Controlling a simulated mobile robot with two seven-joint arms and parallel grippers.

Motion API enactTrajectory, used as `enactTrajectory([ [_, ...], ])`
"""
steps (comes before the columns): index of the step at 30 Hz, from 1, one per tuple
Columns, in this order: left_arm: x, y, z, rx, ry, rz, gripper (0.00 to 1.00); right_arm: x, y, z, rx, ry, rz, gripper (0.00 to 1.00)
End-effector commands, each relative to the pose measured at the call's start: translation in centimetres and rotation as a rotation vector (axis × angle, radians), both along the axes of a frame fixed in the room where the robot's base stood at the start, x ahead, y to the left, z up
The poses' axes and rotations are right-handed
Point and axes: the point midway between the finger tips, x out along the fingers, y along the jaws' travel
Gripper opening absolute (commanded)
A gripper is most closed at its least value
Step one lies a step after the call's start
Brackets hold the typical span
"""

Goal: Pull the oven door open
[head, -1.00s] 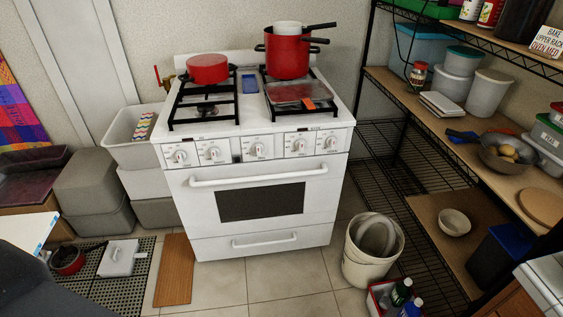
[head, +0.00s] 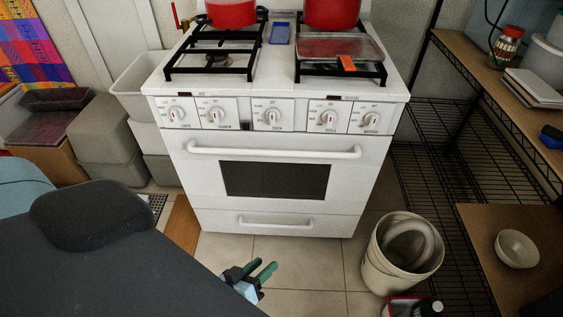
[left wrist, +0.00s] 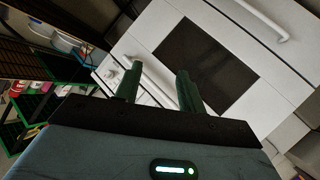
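The white oven (head: 275,180) stands ahead with its door shut. A white bar handle (head: 275,151) runs across the top of the door above a dark window (head: 275,180). My left gripper (head: 262,271) is low in front of the oven, below and apart from the handle. Its two green fingers (left wrist: 158,82) are spread with nothing between them. My right gripper is not in view.
A lower drawer handle (head: 275,221) sits under the door. A white bucket (head: 402,252) stands on the floor right of the oven, beside a wire shelf (head: 440,150). Red pots (head: 230,13) and a lidded tray (head: 340,48) are on the stovetop. Tiled floor lies in front.

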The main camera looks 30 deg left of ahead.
Motion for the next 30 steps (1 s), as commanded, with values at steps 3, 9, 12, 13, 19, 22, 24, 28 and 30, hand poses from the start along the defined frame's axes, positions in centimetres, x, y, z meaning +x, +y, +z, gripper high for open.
enactTrajectory([
  [3,6.1,2.2,-0.7,-0.164,-0.155,0.142,0.4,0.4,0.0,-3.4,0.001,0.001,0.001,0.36],
  [9,14.8,6.9,1.5,-0.465,-0.429,0.372,0.4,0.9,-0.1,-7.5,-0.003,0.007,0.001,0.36],
  [12,18.0,9.1,2.5,-0.612,-0.543,0.471,0.4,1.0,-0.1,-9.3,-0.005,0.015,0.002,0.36],
  [13,18.7,9.8,2.8,-0.65,-0.571,0.497,0.4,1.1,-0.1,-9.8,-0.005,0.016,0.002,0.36],
  [19,22.0,12.4,4.0,-0.84,-0.696,0.613,0.4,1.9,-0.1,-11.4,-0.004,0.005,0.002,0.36],
  [22,22.6,13.0,4.3,-0.882,-0.721,0.638,0.4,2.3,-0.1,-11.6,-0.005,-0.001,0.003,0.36],
  [24,22.7,13.1,4.5,-0.892,-0.727,0.644,0.4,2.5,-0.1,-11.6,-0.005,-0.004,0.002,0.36],
  [28,22.8,13.2,4.6,-0.894,-0.729,0.644,0.4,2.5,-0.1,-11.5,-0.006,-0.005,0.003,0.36],
  [30,23.0,13.3,4.7,-0.893,-0.73,0.644,0.4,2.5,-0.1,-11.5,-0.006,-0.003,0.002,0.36],
])
